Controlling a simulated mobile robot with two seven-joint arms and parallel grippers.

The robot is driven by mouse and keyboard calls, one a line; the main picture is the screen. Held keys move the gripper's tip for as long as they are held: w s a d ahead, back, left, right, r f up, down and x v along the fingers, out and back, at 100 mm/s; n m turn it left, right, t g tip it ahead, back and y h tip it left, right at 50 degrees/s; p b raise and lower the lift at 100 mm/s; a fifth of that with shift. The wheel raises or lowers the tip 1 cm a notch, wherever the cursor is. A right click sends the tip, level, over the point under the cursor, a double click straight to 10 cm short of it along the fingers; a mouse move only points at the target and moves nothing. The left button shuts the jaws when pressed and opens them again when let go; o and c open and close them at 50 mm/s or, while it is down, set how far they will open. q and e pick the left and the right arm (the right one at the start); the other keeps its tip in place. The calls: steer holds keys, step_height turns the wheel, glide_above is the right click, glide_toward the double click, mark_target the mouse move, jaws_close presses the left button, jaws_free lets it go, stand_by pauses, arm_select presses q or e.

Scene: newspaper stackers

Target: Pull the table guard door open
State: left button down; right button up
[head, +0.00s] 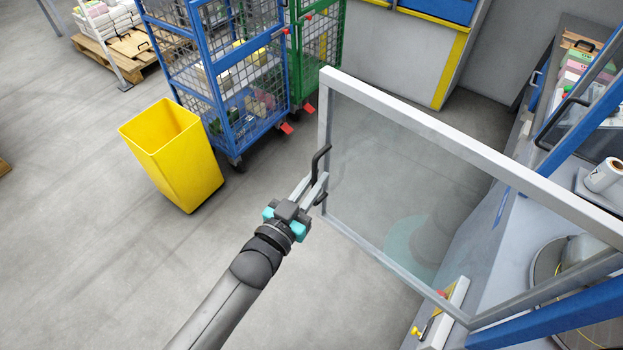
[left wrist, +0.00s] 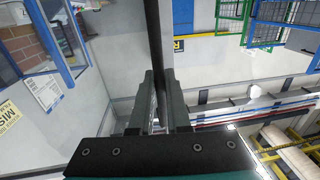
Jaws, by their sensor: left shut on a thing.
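The guard door (head: 405,175) is a clear pane in a pale grey frame in the middle of the head view. It stands swung out from the machine at the right, with its far edge over open floor. A black bar handle (head: 320,165) sits on that far upright. My left gripper (head: 318,183) is shut on the handle; the handle (left wrist: 153,40) also runs between the fingers in the left wrist view. My right gripper is not in view.
A yellow bin (head: 175,155) stands on the floor left of the door. A blue mesh cart (head: 230,75) and a green mesh cart (head: 318,40) stand behind. Blue machine posts (head: 545,310) and a table are at the right. The floor at lower left is clear.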

arm_select(q)
steer(key=shift+r, duration=0.1)
stand_by(0.3)
steer(key=c, duration=0.9)
jaws_free()
steer(key=shift+a, duration=0.1)
steer(key=shift+s, duration=0.1)
steer(key=v, duration=1.5)
steer(key=shift+s, duration=0.1)
